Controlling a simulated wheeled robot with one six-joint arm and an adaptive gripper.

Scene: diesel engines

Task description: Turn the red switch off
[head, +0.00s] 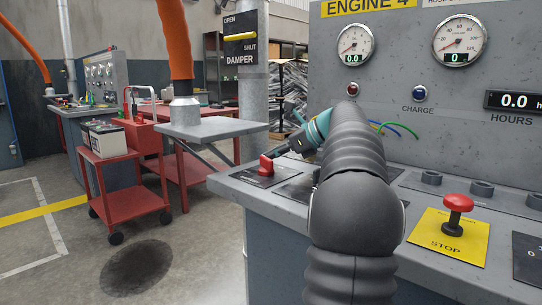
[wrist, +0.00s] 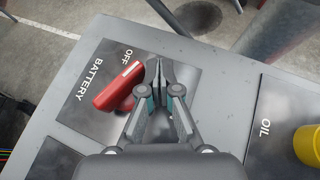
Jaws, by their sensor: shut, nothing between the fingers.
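The red switch (wrist: 118,88) is a bar-shaped handle on a dark plate (wrist: 97,62) marked BATTERY and OFF. In the wrist view it lies slantwise, its white-striped end up and right, near the OFF lettering. The switch (head: 265,164) also shows at the left end of the console in the head view. My gripper (wrist: 158,66) is shut and empty, fingertips just right of the handle's white-striped end. I cannot tell whether they touch it. In the head view my gripper (head: 277,151) is beside the switch, partly hidden by my arm.
The console top (head: 285,207) carries a red STOP button (head: 457,206) on a yellow plate at right. A yellow knob (wrist: 308,145) by the OIL label is right of my gripper. A gauge panel (head: 410,80) rises behind. A red cart (head: 125,165) stands on the floor at left.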

